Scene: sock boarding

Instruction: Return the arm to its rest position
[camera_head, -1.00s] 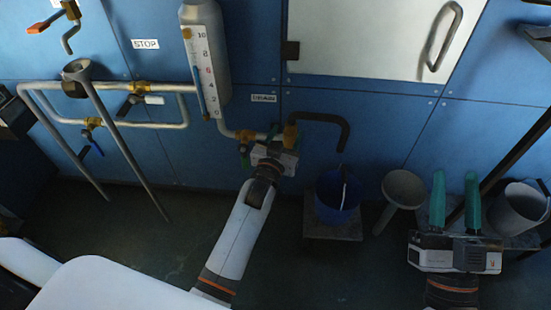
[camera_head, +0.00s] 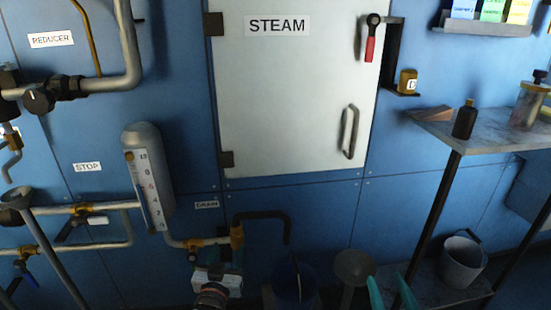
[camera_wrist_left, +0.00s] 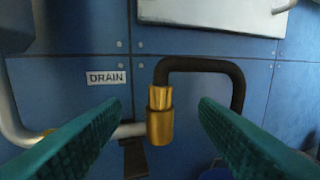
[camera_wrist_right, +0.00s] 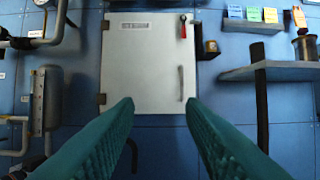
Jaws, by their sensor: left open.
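My left gripper (camera_head: 222,262) is low in the head view, by the drain pipe and its brass fitting (camera_head: 237,236). In the left wrist view its teal fingers (camera_wrist_left: 161,104) are spread, with the brass fitting (camera_wrist_left: 160,116) and black curved pipe (camera_wrist_left: 205,65) beyond the gap. Nothing is held. My right gripper (camera_head: 391,288) shows only its teal fingers at the bottom edge of the head view. In the right wrist view its fingers (camera_wrist_right: 160,102) are wide apart and empty, facing the white STEAM cabinet door (camera_wrist_right: 150,65).
A blue bucket (camera_head: 294,284) stands below the black pipe. A grey funnel (camera_head: 355,268) is beside it. A shelf (camera_head: 480,133) holding a dark bottle (camera_head: 464,120) juts out at right, above a grey bucket (camera_head: 462,262). A gauge cylinder (camera_head: 150,170) is on the left wall.

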